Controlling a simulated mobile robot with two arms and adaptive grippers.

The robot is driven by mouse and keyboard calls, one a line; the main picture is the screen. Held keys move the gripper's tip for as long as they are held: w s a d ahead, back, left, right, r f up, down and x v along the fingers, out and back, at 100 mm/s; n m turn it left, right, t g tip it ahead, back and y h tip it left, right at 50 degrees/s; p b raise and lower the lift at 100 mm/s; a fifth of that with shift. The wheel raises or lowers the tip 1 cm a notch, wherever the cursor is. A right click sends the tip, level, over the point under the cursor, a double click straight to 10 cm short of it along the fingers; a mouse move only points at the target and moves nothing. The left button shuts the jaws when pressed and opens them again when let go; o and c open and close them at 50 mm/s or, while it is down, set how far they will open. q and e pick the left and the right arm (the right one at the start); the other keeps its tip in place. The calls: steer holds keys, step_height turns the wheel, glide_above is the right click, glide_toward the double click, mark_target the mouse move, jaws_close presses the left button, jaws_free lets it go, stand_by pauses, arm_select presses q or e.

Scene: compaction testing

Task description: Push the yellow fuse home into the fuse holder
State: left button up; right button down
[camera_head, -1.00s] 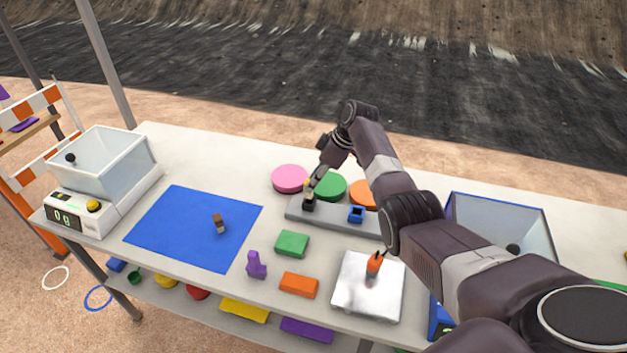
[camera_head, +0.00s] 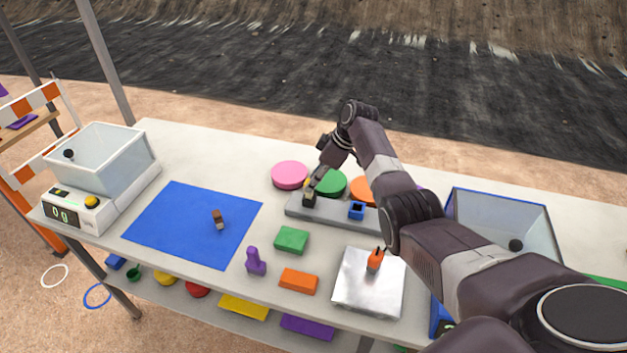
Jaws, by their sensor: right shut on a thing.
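The fuse holder is a grey bar (camera_head: 334,216) on the table, with a black socket (camera_head: 309,201) at its left and a blue socket (camera_head: 356,210) further right. My right gripper (camera_head: 311,186) points down over the black socket and is shut on the yellow fuse (camera_head: 306,183). Only a small yellow bit of the fuse shows. The fingers hide the rest, so I cannot tell how deep it sits in the socket. My left gripper is not in view.
Pink (camera_head: 290,175) and green (camera_head: 331,184) discs lie behind the bar. A green block (camera_head: 291,239), orange block (camera_head: 299,281), purple piece (camera_head: 255,262) and metal plate (camera_head: 352,296) lie in front. A blue mat (camera_head: 178,231) and scale (camera_head: 92,212) are left.

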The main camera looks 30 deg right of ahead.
steer(key=shift+f+b, duration=0.9)
steer(key=shift+f, duration=0.35)
steer(key=c, duration=1.5)
jaws_free()
steer(key=shift+c, duration=0.2)
steer(key=shift+r, duration=0.1)
steer(key=p+v, duration=0.4)
steer(key=p, duration=0.1)
steer(key=shift+s+d+r+p, duration=0.15)
steer(key=shift+s+r+p, duration=0.05)
steer(key=shift+r+p, duration=0.15)
steer(key=shift+d+r, duration=0.1)
